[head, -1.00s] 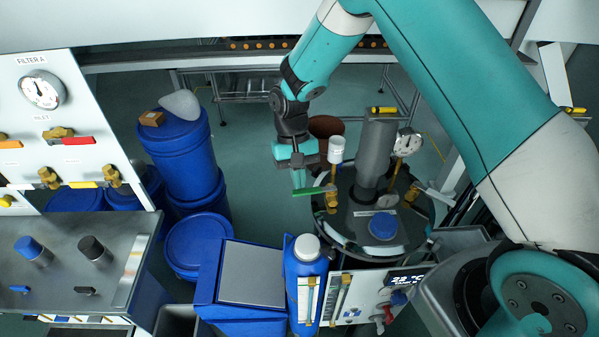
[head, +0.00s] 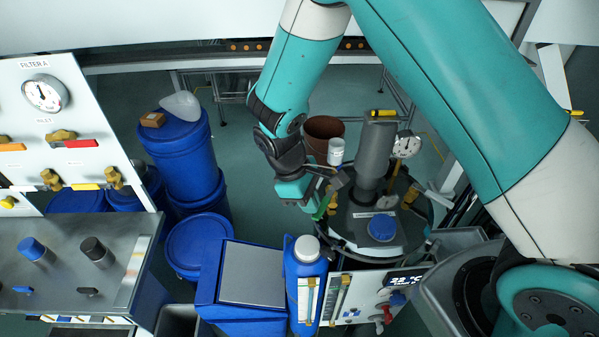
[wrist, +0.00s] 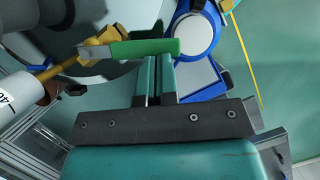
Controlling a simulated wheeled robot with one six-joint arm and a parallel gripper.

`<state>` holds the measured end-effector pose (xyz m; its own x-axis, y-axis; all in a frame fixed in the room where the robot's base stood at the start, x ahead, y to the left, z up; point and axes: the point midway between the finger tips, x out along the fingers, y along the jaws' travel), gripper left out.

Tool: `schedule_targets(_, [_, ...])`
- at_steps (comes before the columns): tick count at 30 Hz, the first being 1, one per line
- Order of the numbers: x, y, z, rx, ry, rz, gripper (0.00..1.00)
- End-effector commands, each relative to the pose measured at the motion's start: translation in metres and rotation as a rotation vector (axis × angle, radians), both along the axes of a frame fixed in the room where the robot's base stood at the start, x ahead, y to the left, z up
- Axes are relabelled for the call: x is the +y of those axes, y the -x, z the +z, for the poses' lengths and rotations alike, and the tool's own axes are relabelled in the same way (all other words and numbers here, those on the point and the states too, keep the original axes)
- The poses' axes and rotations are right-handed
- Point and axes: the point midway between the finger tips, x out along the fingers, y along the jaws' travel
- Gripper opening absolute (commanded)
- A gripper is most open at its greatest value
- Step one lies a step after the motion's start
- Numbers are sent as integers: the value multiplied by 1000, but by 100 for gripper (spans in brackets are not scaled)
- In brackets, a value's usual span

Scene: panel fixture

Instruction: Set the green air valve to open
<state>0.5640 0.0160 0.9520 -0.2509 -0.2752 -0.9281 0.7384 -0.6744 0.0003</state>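The green air valve handle (head: 322,207) sits on a brass valve body (head: 332,203) at the left of the grey vessel's lid. In the head view the handle slants steeply, partly hidden by my gripper (head: 312,203). In the wrist view the green handle (wrist: 145,47) runs across the tips of my gripper (wrist: 158,58), with its brass fitting (wrist: 100,46) to the left. My two fingers are close together, with only a narrow gap. The handle lies across the fingertips and seems to touch them, rather than lying between them.
A white-capped cylinder (head: 336,150) stands just behind the valve. A gauge (head: 407,145), a thick grey column (head: 376,155) and a blue cap (head: 382,227) are on the vessel. A blue canister (head: 305,270) stands in front. Blue drums (head: 183,155) are at the left.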

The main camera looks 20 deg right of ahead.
Motion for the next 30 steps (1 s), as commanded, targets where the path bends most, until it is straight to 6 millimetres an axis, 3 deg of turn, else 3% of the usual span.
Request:
schedule_targets(13, [-16, 23, 0, 1, 0, 332, 0])
schedule_targets(30, [-23, 29, -1, 2, -1, 322, 0])
